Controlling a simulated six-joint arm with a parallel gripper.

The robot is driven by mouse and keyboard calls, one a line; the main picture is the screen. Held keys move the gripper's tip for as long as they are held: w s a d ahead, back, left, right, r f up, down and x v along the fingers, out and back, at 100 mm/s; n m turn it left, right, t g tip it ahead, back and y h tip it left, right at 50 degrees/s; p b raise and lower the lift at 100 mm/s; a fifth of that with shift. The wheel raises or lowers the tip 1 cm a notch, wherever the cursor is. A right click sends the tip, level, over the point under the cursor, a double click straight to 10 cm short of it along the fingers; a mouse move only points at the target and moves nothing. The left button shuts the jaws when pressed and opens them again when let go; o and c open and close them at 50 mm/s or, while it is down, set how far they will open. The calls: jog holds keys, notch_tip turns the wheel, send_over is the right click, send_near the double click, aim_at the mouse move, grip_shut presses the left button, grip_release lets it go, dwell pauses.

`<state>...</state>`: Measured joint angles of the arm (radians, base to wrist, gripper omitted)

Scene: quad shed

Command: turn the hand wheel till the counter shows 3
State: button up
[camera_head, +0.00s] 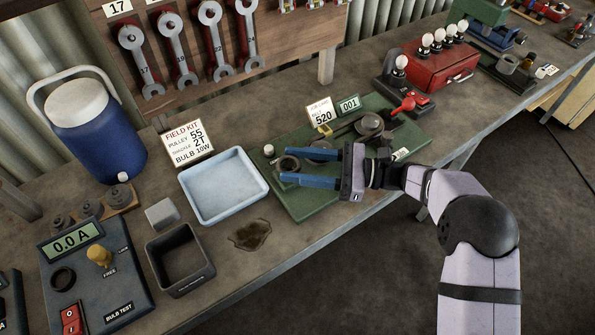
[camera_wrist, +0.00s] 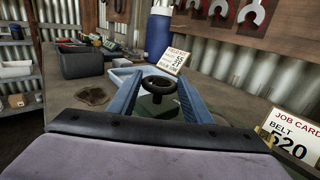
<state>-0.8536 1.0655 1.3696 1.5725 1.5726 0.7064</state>
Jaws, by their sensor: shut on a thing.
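The dark hand wheel (camera_head: 289,163) sits at the left end of a green base plate (camera_head: 308,207). My gripper (camera_head: 283,165) reaches in from the right with its two blue fingers on either side of the wheel, shut on it. In the wrist view the wheel (camera_wrist: 160,85) shows between the fingertips (camera_wrist: 159,82). The counter (camera_head: 349,104) at the back of the plate reads 001. Pulleys (camera_head: 369,124) stand farther right on the plate, partly behind my gripper.
A job card (camera_head: 320,115) reading 520 stands behind the plate. A pale blue tray (camera_head: 222,187) lies left of it, with an open dark box (camera_head: 180,260) and an oily stain (camera_head: 250,234) nearer the front. A red box with bulbs (camera_head: 440,65) stands to the right.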

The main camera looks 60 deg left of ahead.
jog(key=shift+r, duration=0.1)
jog(key=o, duration=1.1)
jog(key=shift+c, duration=0.2)
jog(key=shift+w+d, duration=0.3)
jog(key=shift+w, duration=0.15)
jog(key=shift+b+v, duration=1.2)
jog(key=shift+v, duration=1.95)
